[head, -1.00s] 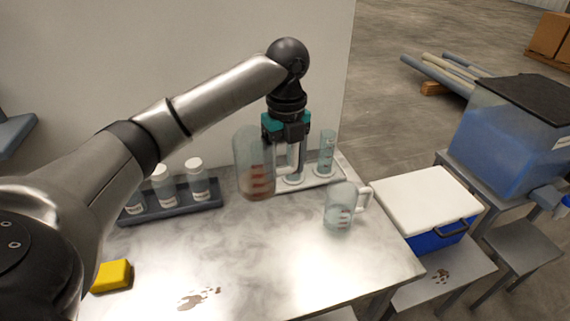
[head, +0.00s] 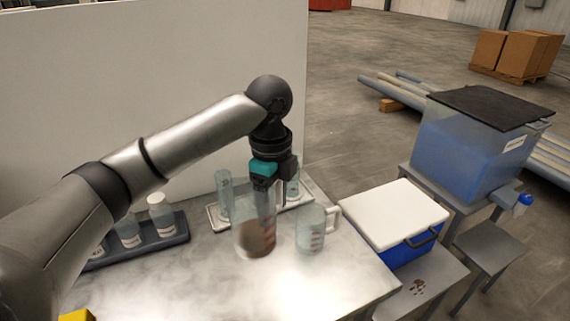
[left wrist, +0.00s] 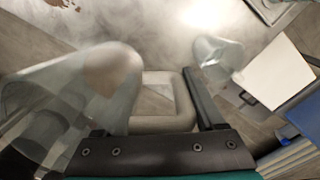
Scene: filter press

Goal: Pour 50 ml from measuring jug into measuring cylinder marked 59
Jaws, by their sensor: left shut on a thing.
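My left gripper (head: 267,187) is shut on the handle (left wrist: 182,122) of a tall clear measuring jug (head: 256,235). The jug looks upright and has a brownish content low inside; whether its base touches the bench is unclear. In the left wrist view the jug's body (left wrist: 115,80) is on the left. A measuring cylinder (head: 224,196) stands on a pale tray (head: 213,222) behind the jug, and another cylinder (head: 293,190) is partly hidden by the gripper. No number is readable on either. My right gripper is not in view.
A smaller jug with red marks (head: 311,230) stands close to the right of the held jug. A dark rack (head: 173,233) holds white-capped bottles at left. A yellow block (head: 77,315) is at the lower left. A white-lidded blue cooler (head: 395,215) stands off the bench's right side.

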